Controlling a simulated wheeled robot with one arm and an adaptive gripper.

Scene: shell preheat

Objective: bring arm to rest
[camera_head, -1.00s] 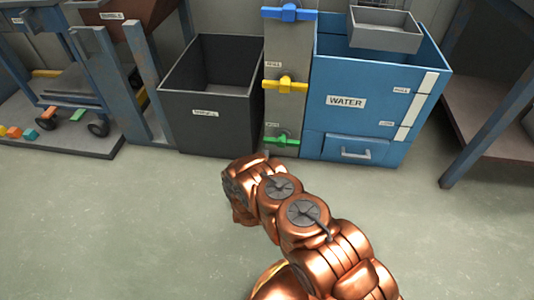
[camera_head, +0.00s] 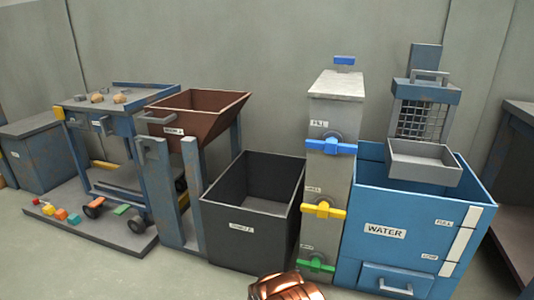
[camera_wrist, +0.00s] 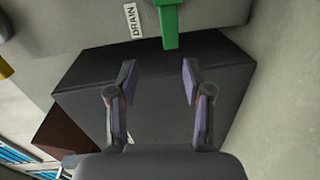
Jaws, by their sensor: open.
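My arm (camera_head: 285,287) shows only as a copper-coloured part at the bottom edge of the head view. My gripper (camera_wrist: 159,84) is in the wrist view with its two fingers apart and nothing between them. Beyond the fingers is the dark open bin (camera_wrist: 225,75). The green valve handle (camera_wrist: 170,25) is just past the fingertips in the picture, beside the DRAIN label (camera_wrist: 131,20). I cannot tell whether the gripper touches anything; no contact shows.
In the head view, the dark bin (camera_head: 245,232) stands left of the grey valve column (camera_head: 327,180). The blue WATER tank (camera_head: 385,233) is to its right. A brown hopper (camera_head: 187,125) and a cart (camera_head: 125,190) are left. Bare floor (camera_head: 60,270) shows at lower left.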

